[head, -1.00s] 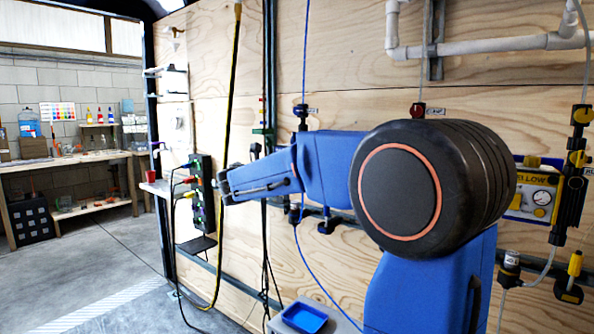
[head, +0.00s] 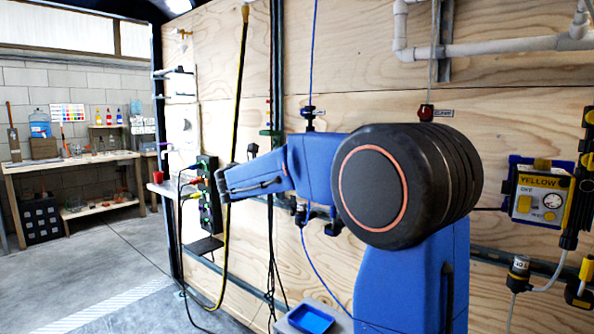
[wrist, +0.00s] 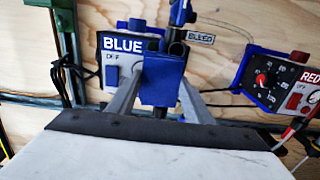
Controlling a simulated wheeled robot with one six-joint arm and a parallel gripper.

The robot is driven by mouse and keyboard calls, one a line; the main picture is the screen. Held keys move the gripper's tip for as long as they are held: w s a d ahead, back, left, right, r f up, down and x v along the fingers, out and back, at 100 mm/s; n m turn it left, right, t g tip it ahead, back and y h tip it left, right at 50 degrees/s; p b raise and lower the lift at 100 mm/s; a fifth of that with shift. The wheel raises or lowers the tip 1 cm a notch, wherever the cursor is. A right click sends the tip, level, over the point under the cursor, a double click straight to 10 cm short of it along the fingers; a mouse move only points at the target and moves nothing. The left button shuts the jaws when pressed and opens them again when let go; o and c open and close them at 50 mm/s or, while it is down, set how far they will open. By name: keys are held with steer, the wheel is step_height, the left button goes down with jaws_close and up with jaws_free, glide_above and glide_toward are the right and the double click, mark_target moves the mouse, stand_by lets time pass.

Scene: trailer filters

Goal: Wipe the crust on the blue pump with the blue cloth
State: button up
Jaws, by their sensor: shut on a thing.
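The blue pump (wrist: 112,75), a box with a "BLUE" label and a switch, is on the plywood wall in the wrist view. My gripper (wrist: 160,92) is shut on a blue block-like piece, which I take to be the blue cloth (wrist: 163,80). The cloth is in front of the pump's right side and hides part of it. I cannot tell whether they touch. I cannot make out any crust. In the head view my own arm covers this area, and my gripper and the pump are not clearly seen.
A red-labelled pump (wrist: 285,82) is to the right in the wrist view, with a "BLEED" tag (wrist: 201,38) between. In the head view, a yellow pump (head: 540,195) and tubing are at right, and a blue tray (head: 311,319) is low down. Open floor is at left.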

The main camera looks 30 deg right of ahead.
steer(key=shift+v, duration=2.9)
steer(key=shift+a, duration=0.15)
steer(key=v, duration=0.2)
steer(key=shift+s+a, duration=0.15)
steer(key=shift+a, duration=0.2)
